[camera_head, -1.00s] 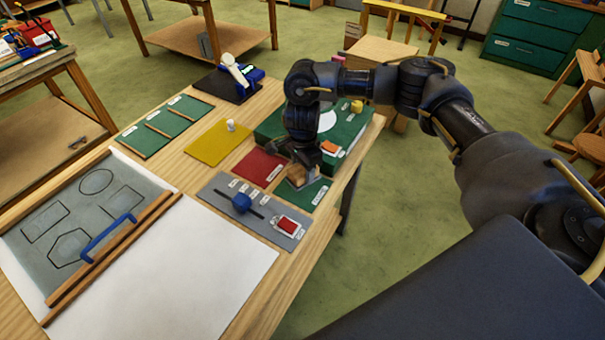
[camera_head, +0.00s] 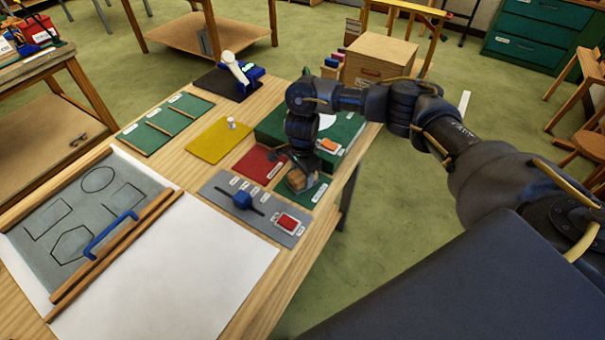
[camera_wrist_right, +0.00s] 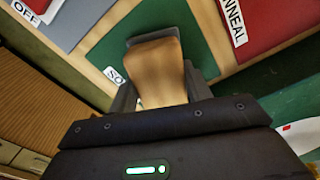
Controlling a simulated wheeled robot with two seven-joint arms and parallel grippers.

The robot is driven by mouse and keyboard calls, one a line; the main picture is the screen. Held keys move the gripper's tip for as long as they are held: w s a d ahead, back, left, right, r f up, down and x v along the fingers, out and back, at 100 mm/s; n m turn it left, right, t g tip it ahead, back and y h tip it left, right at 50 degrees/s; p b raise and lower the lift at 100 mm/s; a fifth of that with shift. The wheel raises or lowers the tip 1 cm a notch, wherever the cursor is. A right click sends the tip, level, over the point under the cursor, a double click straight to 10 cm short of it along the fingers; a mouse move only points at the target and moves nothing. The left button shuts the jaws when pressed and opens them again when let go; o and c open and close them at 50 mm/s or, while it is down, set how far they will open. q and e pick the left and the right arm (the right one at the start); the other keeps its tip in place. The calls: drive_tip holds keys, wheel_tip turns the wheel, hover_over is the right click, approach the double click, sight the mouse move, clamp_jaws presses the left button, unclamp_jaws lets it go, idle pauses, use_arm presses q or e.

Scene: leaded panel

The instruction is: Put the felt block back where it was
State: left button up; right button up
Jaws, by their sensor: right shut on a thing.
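A tan, wooden-looking block, which I take to be the felt block (camera_head: 297,181), is in my right gripper (camera_head: 298,172) near the table's right edge. In the right wrist view the block (camera_wrist_right: 160,72) sits between the grey fingers of my right gripper (camera_wrist_right: 157,85), which is shut on it. The block is over a small green mat (camera_head: 315,194), which in the wrist view carries a partly hidden white label. Whether the block touches the mat is unclear. Its underside is hidden. My left gripper is not in view.
A red mat (camera_head: 259,163) lies beside the green mat. A green case (camera_head: 275,122) stands behind. White paper (camera_head: 170,270) covers the front.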

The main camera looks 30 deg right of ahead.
drive_tip(key=o, duration=1)
drive_tip(key=shift+o, duration=0.2)
drive_tip(key=shift+r+p, duration=0.25)
drive_tip(key=shift+p, duration=0.2)
wheel_tip(320, 180, up, 12)
drive_tip(key=b, duration=0.2)
drive_tip(key=shift+f, duration=0.15)
